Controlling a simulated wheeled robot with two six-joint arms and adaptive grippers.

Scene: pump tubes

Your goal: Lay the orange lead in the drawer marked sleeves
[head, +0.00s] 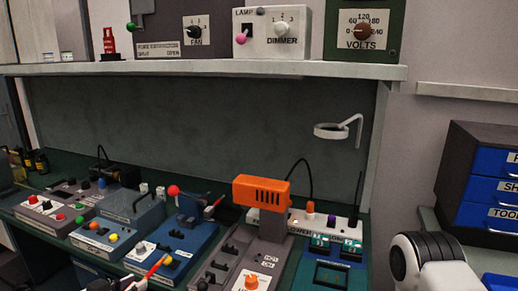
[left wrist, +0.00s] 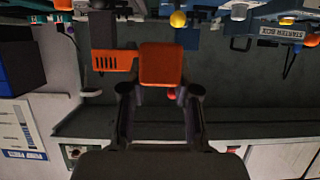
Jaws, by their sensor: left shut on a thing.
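My left gripper (head: 140,275) is low at the left front of the bench in the head view, its dark parts cut by the lower edge. In the left wrist view its two fingers (left wrist: 161,88) are shut on an orange block, which I take for the orange lead (left wrist: 161,64). A small orange-red piece (head: 156,266) shows by this gripper in the head view. Any cable on it is hidden. A dark cabinet with blue drawers (head: 487,215) stands at the right. Its labels are cut off by the frame and none reads sleeves. My right gripper is out of view.
An orange vented device (head: 262,191) on a grey post stands right of my left gripper. A blue box with a red ball lever (head: 173,190) is behind the gripper. A shelf (head: 210,69) overhangs the bench.

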